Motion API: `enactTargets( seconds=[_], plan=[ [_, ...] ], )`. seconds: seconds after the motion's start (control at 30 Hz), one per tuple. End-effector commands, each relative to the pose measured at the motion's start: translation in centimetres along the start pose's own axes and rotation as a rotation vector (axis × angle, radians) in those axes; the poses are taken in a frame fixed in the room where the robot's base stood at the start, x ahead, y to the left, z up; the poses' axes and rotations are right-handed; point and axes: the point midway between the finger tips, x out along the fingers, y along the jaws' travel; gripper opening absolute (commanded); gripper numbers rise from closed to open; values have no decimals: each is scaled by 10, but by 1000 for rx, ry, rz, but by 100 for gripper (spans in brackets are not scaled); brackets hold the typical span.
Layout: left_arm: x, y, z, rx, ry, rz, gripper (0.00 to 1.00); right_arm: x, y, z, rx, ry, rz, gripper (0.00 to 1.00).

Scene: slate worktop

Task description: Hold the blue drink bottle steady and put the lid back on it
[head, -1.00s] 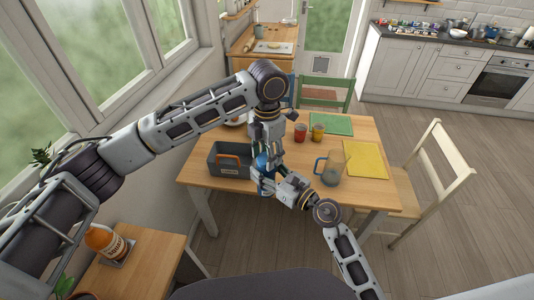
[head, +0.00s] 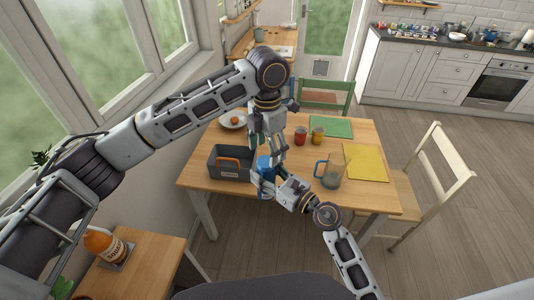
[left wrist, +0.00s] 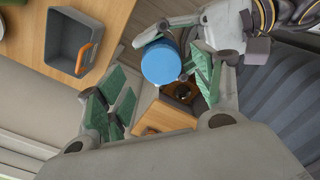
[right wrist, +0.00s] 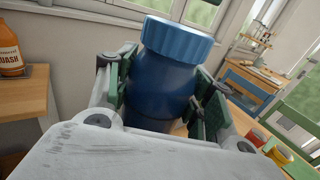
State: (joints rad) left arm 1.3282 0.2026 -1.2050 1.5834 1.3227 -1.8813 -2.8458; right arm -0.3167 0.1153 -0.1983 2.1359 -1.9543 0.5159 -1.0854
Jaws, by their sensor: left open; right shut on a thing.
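The blue drink bottle (right wrist: 160,95) stands between the fingers of my right gripper (head: 272,185), which is shut on its body. The lighter blue ribbed lid (right wrist: 178,40) sits on top of the bottle, in line with it; whether it is screwed tight I cannot tell. In the left wrist view the round top of the lid (left wrist: 160,62) faces the camera. My left gripper (head: 267,145) is above the bottle, open and empty, its green-padded fingers apart from the lid. In the head view the bottle (head: 265,165) is partly hidden by both grippers.
A grey caddy with an orange handle (head: 229,163) stands just left of the bottle. A jug (head: 331,172), red cup (head: 300,135), yellow cup (head: 317,135), yellow mat (head: 366,161) and green mat (head: 331,127) lie to the right. A plate (head: 232,121) is behind.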

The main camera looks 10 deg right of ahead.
Motion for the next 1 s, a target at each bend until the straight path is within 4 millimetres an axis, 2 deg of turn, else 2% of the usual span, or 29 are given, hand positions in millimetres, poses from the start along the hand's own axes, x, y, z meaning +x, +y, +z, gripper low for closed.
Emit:
enactTargets(
  seconds=[0.13, 0.4, 0.47, 0.63, 1.0],
  plan=[
    [-9, 0, 0, 0, 0, -1, 67, 0, 0, 1, 0, -2, 0, 0],
    [-10, 0, 0, 0, 0, -1, 67, 0, 0, 1, 0, -2, 0, 0],
    [-11, 0, 0, 0, 0, -1, 63, 0, 0, 1, 0, -2, 0, 0],
    [-15, 1, 1, 0, -5, 7, 63, 0, 0, 1, 0, -2, 0, 0],
    [-52, 21, 2, -11, -33, 100, 63, 0, 0, 1, 0, -2, 0, 0]
  ],
)
